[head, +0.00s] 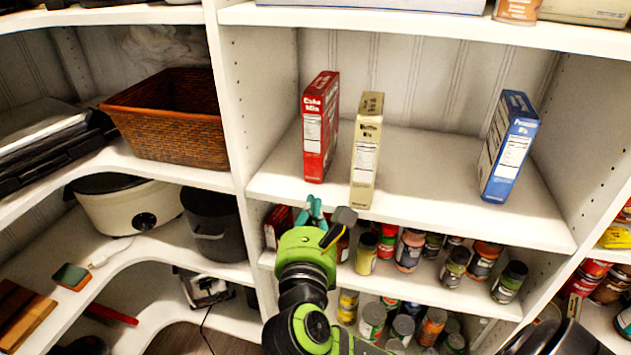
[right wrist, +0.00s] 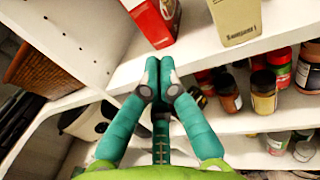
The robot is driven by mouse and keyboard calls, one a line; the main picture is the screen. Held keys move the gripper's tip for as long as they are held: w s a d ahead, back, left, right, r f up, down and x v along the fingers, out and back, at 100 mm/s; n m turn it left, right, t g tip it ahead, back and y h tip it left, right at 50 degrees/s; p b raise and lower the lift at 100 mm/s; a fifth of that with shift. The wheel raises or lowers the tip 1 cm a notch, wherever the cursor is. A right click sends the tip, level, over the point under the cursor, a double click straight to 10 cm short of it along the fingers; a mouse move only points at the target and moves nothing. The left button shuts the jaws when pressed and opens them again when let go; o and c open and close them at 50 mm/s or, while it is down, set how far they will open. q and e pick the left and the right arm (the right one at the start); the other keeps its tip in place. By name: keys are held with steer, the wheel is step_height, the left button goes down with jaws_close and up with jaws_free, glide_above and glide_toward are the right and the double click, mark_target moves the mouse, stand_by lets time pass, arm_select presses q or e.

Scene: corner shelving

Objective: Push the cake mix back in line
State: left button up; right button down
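The cake mix is a red box (head: 320,127) standing upright at the left of the upper shelf (head: 430,205) in the head view. Its lower part shows in the right wrist view (right wrist: 153,22). A beige muffin mix box (head: 366,150) stands just right of it, nearer the shelf's front edge. A blue pancake box (head: 509,147) stands apart at the right, set back from the edge. My right gripper (head: 315,208) is just in front of the shelf edge, below the cake mix. Its teal fingertips (right wrist: 157,63) are together with nothing between them, apart from the box. My left gripper is not in view.
Below, a shelf holds several jars (head: 410,250) and cans close under the upper shelf. A white upright divider (head: 232,110) stands left, beside a wicker basket (head: 175,117). The upper shelf is bare between the beige and blue boxes (head: 430,165).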

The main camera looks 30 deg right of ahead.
mark_target(317, 172)
steer(key=p+x, duration=0.1)
steer(key=x, duration=0.5)
steer(key=shift+d+r, duration=0.1)
steer(key=shift+d, duration=0.05)
steer(key=shift+p+x, duration=0.3)
steer(key=shift+x, duration=0.5)
steer(key=shift+p+x, duration=0.9)
steer(key=shift+x, duration=0.2)
steer(key=shift+w+d, duration=0.2)
steer(key=shift+w, duration=0.2)
